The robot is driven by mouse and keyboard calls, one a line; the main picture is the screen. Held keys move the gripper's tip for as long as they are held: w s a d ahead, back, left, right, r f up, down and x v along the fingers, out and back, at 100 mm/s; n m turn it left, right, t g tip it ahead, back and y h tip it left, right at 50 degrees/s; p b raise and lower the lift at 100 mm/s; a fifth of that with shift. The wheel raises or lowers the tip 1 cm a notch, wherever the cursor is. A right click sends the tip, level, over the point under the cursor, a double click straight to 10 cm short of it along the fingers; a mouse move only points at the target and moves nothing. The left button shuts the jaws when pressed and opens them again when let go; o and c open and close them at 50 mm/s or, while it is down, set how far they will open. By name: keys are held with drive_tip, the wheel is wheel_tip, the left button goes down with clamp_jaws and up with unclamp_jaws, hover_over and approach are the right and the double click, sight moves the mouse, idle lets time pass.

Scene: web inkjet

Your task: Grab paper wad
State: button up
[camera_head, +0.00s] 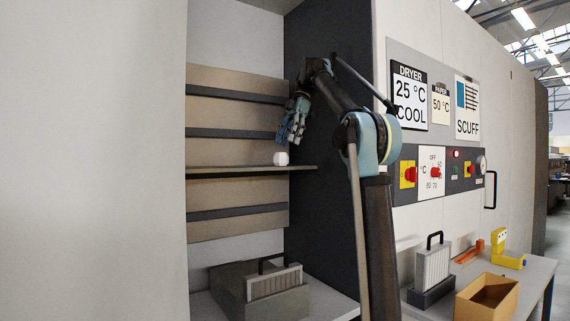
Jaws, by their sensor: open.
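The paper wad (281,158) is a small white rounded lump. It rests on a narrow shelf (230,173) inside the open bay of the machine, close to the shelf's right end. My gripper (291,136) is open, with its fingers pointing down. It shows just above and slightly right of the wad, and a gap shows between them. How far apart they are in depth is hard to tell. Nothing shows between the fingers.
The bay's dark side wall (330,215) stands right of the wad. A grey box with a handled filter (274,282) sits below the shelf. On the right, a table (541,270) bears another handled filter (432,268), an open cardboard box (487,297) and a yellow tool (506,256).

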sight(281, 154)
drive_tip(key=shift+w+a+r+n, duration=0.2)
drive_tip(key=shift+w+a+n, duration=0.1)
drive_tip(key=shift+w+a, duration=0.2)
drive_tip(key=shift+f, duration=0.1)
drive_tip(key=shift+a+f, duration=0.15)
drive_tip(key=shift+f, duration=0.95)
drive_tip(key=shift+x, duration=2.4)
drive_tip(key=shift+s, duration=0.1)
drive_tip(key=c, duration=1)
